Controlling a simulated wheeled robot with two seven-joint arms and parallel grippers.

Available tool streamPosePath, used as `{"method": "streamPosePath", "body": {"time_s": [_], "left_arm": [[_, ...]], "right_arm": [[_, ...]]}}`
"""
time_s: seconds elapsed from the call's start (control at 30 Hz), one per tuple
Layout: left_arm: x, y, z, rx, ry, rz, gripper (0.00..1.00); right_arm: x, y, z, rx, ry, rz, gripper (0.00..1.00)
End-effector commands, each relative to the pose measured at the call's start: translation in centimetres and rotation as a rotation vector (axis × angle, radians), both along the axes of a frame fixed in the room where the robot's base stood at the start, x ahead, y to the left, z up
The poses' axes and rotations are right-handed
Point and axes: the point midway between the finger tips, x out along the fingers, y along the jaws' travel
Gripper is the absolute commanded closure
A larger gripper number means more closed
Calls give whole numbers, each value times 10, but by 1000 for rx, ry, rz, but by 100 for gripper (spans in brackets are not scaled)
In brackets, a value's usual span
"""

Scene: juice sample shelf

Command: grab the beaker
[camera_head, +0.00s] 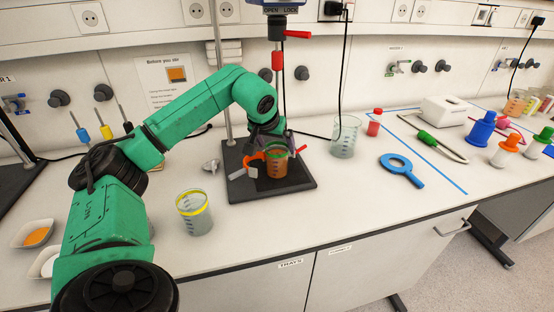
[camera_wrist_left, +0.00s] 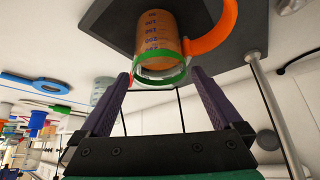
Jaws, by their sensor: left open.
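A beaker of orange-brown liquid with a green rim (camera_head: 276,164) stands on the black base of a lab stand (camera_head: 300,187). It also shows in the left wrist view (camera_wrist_left: 155,35), with blue markings and an orange curved part (camera_wrist_left: 218,35) beside it. My left gripper (camera_head: 268,142) is above the beaker, fingers apart. In the left wrist view the two dark fingers (camera_wrist_left: 160,76) are on either side of the green rim, and nothing is gripped. I cannot tell whether they touch it. My right gripper is not in view.
A yellow-rimmed beaker (camera_head: 195,215) stands left of the stand, and a clear beaker (camera_head: 345,138) to its right. The stand's upright rod (camera_head: 223,90) rises close to my left arm. The front of the bench is mostly clear.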

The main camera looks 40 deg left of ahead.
Motion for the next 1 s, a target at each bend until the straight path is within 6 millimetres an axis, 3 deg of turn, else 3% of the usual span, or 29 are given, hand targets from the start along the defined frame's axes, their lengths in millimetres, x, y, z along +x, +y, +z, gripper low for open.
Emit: {"method": "streamPosePath", "body": {"time_s": [0.23, 0.27, 0.5, 1.0], "left_arm": [[4, 1, -6, 0, -1, 0, 0], [3, 1, -6, 0, -1, 0, 8], [3, 1, -5, 0, -1, -1, 99], [2, -3, 0, 0, -4, -2, 100]], "right_arm": [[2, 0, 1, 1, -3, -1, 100], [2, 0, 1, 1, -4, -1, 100], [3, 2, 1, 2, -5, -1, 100], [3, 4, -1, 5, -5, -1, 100]]}}
